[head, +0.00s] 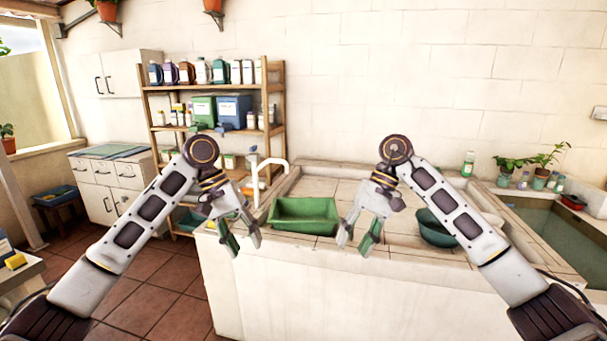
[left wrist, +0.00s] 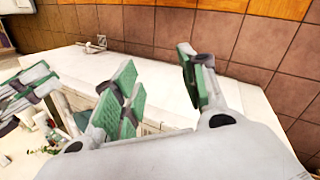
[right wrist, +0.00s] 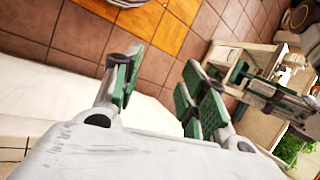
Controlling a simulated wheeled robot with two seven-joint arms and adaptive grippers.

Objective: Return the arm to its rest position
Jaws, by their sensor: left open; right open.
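My left gripper (head: 243,240) is open and empty in the head view. It hangs in front of the left end of the washbasin counter. Its spread green-padded fingers show in the left wrist view (left wrist: 160,95). My right gripper (head: 357,238) is also open and empty, above the counter's front edge to the right of the green basin. Its spread fingers show in the right wrist view (right wrist: 158,95). Both arms reach in from the lower corners with the grippers pointing down. Neither gripper holds anything.
A green rectangular basin (head: 304,215) sits on the tiled counter (head: 335,190) between the grippers. A dark green bowl (head: 437,228) sits partly behind my right arm. A water-filled trough (head: 555,235) is at right. A shelf (head: 215,88) with bottles stands behind left. Floor (head: 150,285) is clear at lower left.

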